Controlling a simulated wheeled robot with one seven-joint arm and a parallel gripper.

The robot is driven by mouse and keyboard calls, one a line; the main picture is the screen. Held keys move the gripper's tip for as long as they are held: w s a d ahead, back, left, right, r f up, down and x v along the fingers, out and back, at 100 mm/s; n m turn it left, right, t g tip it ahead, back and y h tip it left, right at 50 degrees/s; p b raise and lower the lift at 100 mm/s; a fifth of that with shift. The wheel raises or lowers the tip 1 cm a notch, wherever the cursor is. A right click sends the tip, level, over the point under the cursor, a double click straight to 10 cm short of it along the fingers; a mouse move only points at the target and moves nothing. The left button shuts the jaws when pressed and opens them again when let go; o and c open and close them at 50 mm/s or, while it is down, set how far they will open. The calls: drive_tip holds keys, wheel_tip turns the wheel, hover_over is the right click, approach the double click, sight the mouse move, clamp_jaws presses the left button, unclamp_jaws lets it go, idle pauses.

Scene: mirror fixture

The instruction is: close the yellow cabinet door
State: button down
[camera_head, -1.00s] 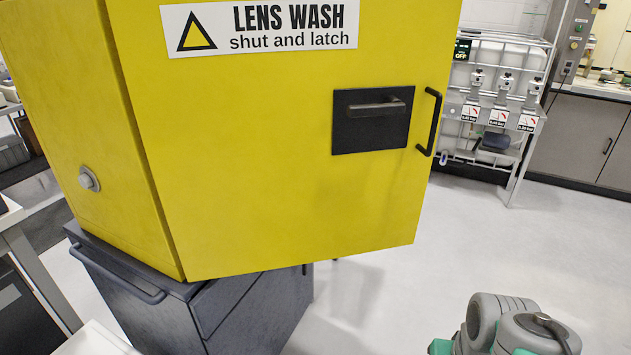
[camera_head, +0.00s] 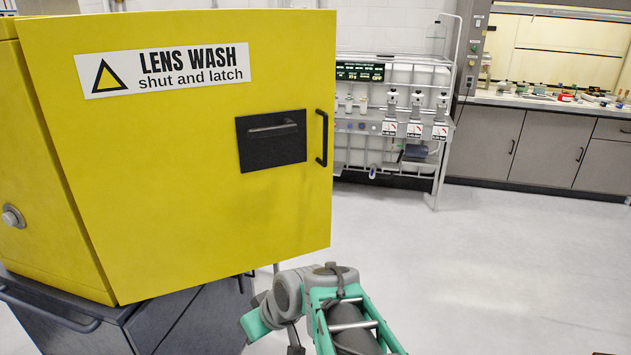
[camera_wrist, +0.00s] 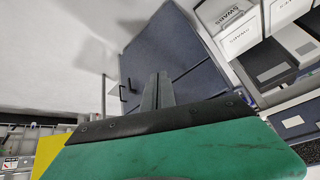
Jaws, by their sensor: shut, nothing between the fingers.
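The yellow cabinet door (camera_head: 190,190) fills the left of the head view, with a "LENS WASH shut and latch" label. It stands open, swung out from the yellow cabinet body (camera_head: 45,180) at its left edge. A black panel with a latch handle (camera_head: 271,140) and a black vertical pull handle (camera_head: 321,138) are near its right edge. My arm is below the door's lower right corner in the head view; my gripper is not visible there. In the wrist view my gripper (camera_wrist: 158,92) is shut and empty. A yellow patch (camera_wrist: 50,150) shows at lower left.
A dark blue-grey base cabinet (camera_head: 185,320) stands under the yellow cabinet; it also shows beyond my fingers in the wrist view (camera_wrist: 185,60). A white rack (camera_head: 400,120) and grey cupboards (camera_head: 545,145) stand at the back. The floor (camera_head: 500,270) at right is clear.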

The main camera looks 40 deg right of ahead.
drive_tip(key=w+d+r+m+t+p, duration=0.1)
drive_tip(key=w+d+r+t, duration=0.3)
drive_tip(key=d+r, duration=0.55)
drive_tip(key=m+t+h+p, duration=0.2)
drive_tip(key=t+h, duration=0.4)
drive_tip(key=t, duration=0.1)
approach(321, 180)
drive_tip(key=p+x, duration=0.3)
drive_tip(key=x, duration=0.3)
drive_tip(key=shift+w+r, duration=0.15)
drive_tip(key=shift+w, duration=0.1)
drive_tip(key=shift+w+d, duration=0.1)
drive_tip(key=shift+w, duration=0.05)
